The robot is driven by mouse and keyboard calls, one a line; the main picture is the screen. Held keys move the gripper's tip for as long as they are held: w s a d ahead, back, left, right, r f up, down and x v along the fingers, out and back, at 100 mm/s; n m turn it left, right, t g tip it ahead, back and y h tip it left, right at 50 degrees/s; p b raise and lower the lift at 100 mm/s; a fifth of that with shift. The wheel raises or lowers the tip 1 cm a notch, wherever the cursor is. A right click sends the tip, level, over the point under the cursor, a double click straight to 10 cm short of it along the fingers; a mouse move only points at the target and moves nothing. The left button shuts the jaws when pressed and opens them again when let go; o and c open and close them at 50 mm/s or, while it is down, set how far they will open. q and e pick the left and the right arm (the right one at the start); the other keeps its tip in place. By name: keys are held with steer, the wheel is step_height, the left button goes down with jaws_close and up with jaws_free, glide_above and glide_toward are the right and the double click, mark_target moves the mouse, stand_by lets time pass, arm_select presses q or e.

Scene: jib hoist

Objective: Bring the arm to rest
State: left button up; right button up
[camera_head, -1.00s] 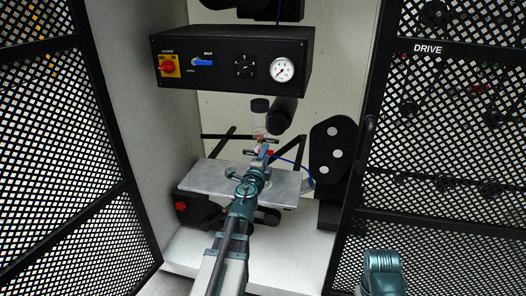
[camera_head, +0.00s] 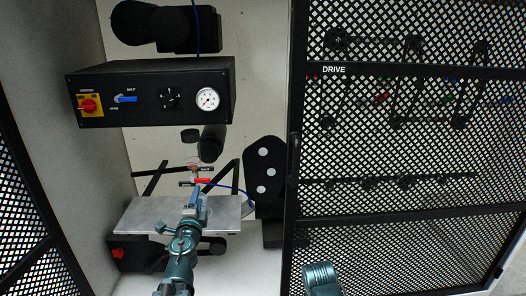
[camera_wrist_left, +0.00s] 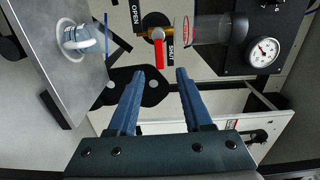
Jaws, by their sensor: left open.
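My left gripper (camera_head: 195,192) is in front of the metal shelf in the head view, just below a small valve with a red lever (camera_head: 203,180). In the left wrist view the gripper (camera_wrist_left: 159,74) is open, with nothing between its two blue fingers. The red lever (camera_wrist_left: 159,52) is just beyond the fingertips and apart from them, between the OPEN and SHUT labels. A clear cylinder (camera_wrist_left: 186,30) joins the valve's brass body. My right gripper is out of view; only a teal piece of my right arm shows at the bottom of the head view.
A black control box (camera_head: 150,92) with a red switch, blue lever and gauge hangs above. The metal shelf (camera_head: 225,215) lies beneath the valve. A mesh door marked DRIVE (camera_head: 400,150) closes off the right. A cabinet wall (camera_head: 50,60) stands left.

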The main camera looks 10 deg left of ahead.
arm_select(q)
step_height(320, 180, up, 5)
steer(key=d+n+g+y+p, duration=0.2)
steer(key=n+y+p, duration=0.1)
steer(key=n+p, duration=0.35)
steer(key=s+d+f+n+g+h+p, duration=0.1)
steer(key=s+d+n+g+h+p, duration=0.3)
steer(key=s+d+g+p, duration=1.1)
steer(key=s+d+h+p, duration=0.2)
steer(key=s+d+p, duration=0.1)
steer(key=s+d, duration=0.4)
steer(key=shift+s+d+f+n+g, duration=0.25)
steer(key=shift+s+d+n+g, duration=0.1)
steer(key=shift+d, duration=1.5)
